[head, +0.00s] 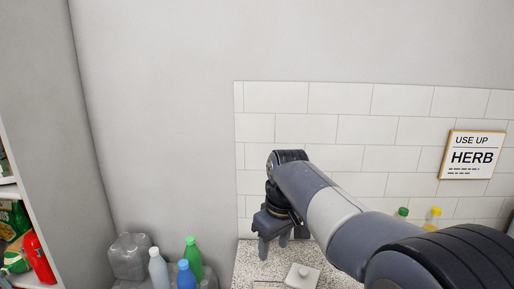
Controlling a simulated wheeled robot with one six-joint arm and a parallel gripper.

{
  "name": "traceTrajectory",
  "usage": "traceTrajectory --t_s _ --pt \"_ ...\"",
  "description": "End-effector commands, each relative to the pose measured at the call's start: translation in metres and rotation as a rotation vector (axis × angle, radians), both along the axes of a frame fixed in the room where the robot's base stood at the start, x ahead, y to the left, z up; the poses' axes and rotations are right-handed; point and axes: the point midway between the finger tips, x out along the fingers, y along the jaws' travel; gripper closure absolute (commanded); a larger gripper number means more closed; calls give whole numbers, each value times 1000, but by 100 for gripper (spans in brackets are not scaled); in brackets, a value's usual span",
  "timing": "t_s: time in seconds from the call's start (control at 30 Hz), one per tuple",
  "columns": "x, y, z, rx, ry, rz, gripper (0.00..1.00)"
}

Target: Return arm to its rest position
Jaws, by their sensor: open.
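My arm reaches in from the lower right of the head view, and its end bends down above a speckled counter (244,272). My gripper (273,247) points down with its two fingers apart and nothing visible between them. It is over the back left part of the counter, near the tiled wall. A small white lidded item or block with a knob (301,276) lies on the counter just right of and below the gripper.
Several bottles, among them a green one (193,258) and a blue one (186,275), stand left of the counter beside a grey translucent container (130,257). A shelf (8,192) is at far left. Yellow (433,219) and green-capped bottles stand behind my arm. A sign (472,155) hangs on the tiles.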

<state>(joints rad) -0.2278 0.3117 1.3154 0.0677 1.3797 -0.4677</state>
Motion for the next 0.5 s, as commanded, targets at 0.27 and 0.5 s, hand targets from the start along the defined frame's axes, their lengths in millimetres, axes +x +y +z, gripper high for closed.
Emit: traceTrajectory --t_s 0.27,0.5 --pt "-18 21 -18 -1 7 60 53" --pt "-19 21 -65 -1 7 59 53"
